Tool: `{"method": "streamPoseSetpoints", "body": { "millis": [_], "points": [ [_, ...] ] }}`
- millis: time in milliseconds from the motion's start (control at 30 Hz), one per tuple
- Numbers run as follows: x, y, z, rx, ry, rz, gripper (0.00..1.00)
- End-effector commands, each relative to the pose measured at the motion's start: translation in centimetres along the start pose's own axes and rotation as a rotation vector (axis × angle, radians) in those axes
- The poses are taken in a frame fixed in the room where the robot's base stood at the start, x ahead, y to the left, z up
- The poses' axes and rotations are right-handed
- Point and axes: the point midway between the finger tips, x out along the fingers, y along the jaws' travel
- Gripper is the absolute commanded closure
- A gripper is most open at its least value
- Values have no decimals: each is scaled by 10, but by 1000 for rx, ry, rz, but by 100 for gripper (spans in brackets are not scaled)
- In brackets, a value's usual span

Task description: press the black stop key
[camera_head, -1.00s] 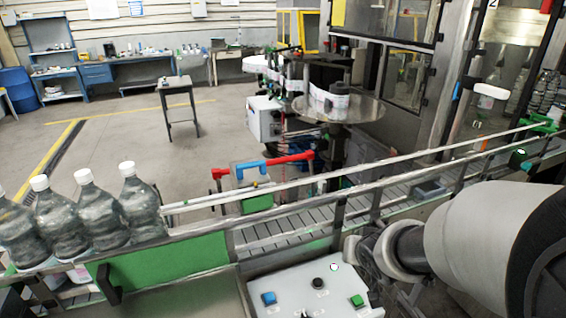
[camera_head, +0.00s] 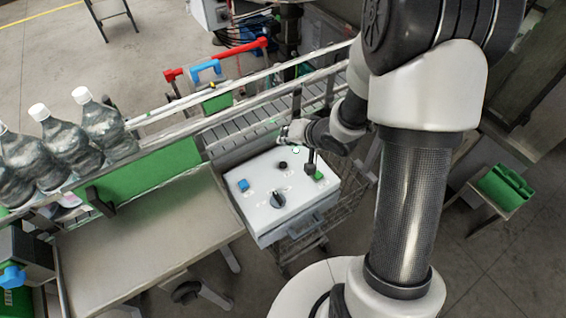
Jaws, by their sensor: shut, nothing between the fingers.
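The black stop key (camera_head: 283,165) is a small round black button on the sloping top of a white control box (camera_head: 262,222). It stands clear and uncovered, toward the back of the panel. My gripper (camera_head: 311,168) is shut and empty, its dark fingers pointing down over the panel, to the right of the black key and close by the green key (camera_head: 318,176). I cannot tell whether the fingertips touch the panel. My wrist hangs over the box's back right corner.
A blue key (camera_head: 243,185), a larger black rotary knob (camera_head: 278,200) and a small pale lamp (camera_head: 296,149) share the panel. The conveyor rail (camera_head: 240,108) runs behind the box. Clear bottles (camera_head: 107,130) stand at left. A bare table (camera_head: 150,228) lies left of the box.

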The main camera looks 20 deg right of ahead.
Motion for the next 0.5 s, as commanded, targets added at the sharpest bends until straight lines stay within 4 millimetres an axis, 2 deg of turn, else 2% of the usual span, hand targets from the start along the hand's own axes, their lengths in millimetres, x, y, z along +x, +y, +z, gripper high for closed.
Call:
{"method": "streamPoseSetpoints", "body": {
  "millis": [267, 500],
  "points": [
    [12, 8, 8, 0, 0, 0, 100],
    [32, 23, 23, -2, 1, 0, 100]
  ]
}}
